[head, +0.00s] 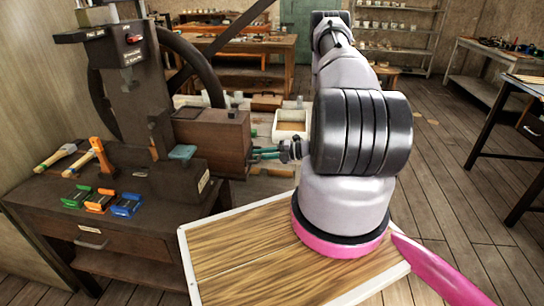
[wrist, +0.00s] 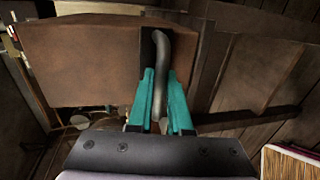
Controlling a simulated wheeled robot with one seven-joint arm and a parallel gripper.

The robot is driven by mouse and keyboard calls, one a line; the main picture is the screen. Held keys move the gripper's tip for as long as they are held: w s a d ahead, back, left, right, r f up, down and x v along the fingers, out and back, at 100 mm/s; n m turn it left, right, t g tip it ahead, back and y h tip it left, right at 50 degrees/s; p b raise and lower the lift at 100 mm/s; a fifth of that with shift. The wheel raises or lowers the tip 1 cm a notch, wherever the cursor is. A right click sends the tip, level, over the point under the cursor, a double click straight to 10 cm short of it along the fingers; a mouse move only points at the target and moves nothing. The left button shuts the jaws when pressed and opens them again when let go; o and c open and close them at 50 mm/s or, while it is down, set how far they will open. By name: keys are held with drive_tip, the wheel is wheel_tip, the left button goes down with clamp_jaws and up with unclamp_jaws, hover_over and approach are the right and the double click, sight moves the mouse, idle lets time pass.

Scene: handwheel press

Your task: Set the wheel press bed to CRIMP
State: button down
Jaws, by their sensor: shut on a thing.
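The dark wheel press (head: 125,95) stands on the table at the left, with small label plates and a red part near its top. Part of its large dark wheel (head: 205,70) shows behind the column. A brown box (head: 212,135) sticks out from the press's right side; it fills the upper wrist view (wrist: 80,60). A bent grey metal handle (wrist: 160,55) comes out of a black strip on the box. My gripper (wrist: 160,85) has its teal fingers closed on either side of this handle. In the head view my gripper (head: 266,152) is at the box's right face. I cannot read the bed's setting.
Green, orange and blue small pieces (head: 100,201) and two hammers (head: 75,158) lie on the table's left. A white tray (head: 291,125) stands behind my gripper. Open wooden floor (head: 450,190) lies to the right.

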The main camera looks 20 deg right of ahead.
sight(232, 147)
drive_tip(key=r+x, duration=0.1)
drive_tip(key=x, duration=0.6)
drive_tip(key=r+x, duration=0.1)
drive_tip(key=x, duration=0.6)
drive_tip(key=r+x, duration=0.2)
drive_tip(key=x, duration=0.5)
drive_tip(key=shift+w+a+r, duration=0.15)
drive_tip(key=shift+w+a, duration=0.1)
drive_tip(key=shift+a, duration=0.2)
drive_tip(key=c, duration=0.8)
unclamp_jaws()
drive_tip(key=shift+w, duration=0.1)
drive_tip(key=shift+c, duration=0.2)
drive_tip(key=v, duration=1.1)
drive_tip(key=shift+r, duration=0.1)
